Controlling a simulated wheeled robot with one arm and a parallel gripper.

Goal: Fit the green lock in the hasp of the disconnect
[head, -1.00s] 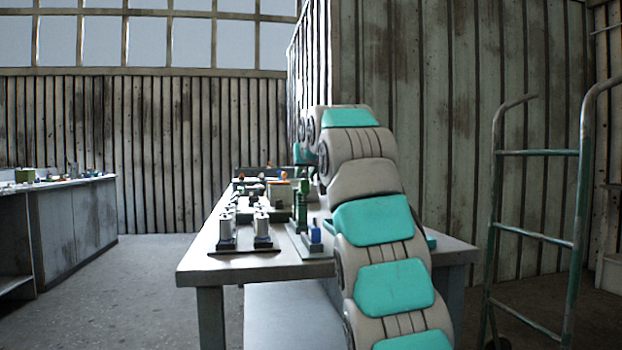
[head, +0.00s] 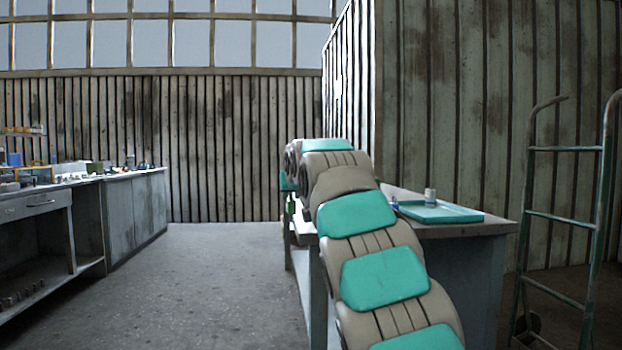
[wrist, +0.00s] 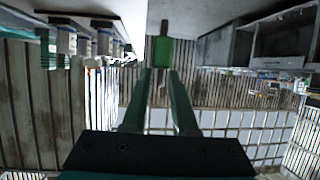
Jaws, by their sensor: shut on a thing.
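My gripper (wrist: 160,74) is shut on the green lock (wrist: 158,52) in the wrist view. The lock's green body sits at the fingertips, with its far end pointing away from the gripper. In the head view my arm covers most of the near table, and a small green piece shows low beside it, too small to tell whether it is finger or lock. I cannot make out the disconnect or its hasp in either current view.
The near table holds a teal tray (head: 440,212) with a small pale cylinder (head: 430,196). Several pale cylindrical parts (wrist: 66,42) show at upper left in the wrist view. A long workbench (head: 135,205) stands at left, a hand truck (head: 563,215) at right. The floor between is clear.

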